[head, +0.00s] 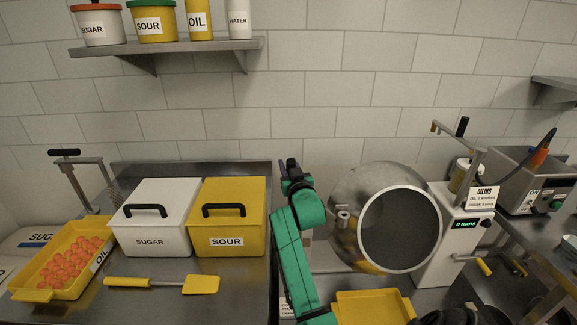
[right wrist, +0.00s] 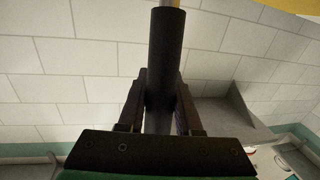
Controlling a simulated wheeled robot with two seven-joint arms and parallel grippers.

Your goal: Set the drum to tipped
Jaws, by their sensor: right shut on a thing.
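The round steel drum (head: 342,185) stands right of the middle, its dark round mouth (head: 400,230) facing forward and a little right. My right gripper (head: 290,168) is left of the drum, at the end of my green arm, in front of the tiled wall. In the right wrist view it is shut on a black cylindrical handle (right wrist: 168,50), with its fingers on both sides. A bit of metal rod shows at the handle's end. In the head view the gripper mostly hides this handle.
A yellow tray (head: 372,306) sits below the drum. A white SUGAR bin (head: 150,218) and yellow SOUR bin (head: 230,215) stand left of my arm. A white machine housing (head: 440,262) adjoins the drum on the right. A shelf (head: 180,46) hangs upper left.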

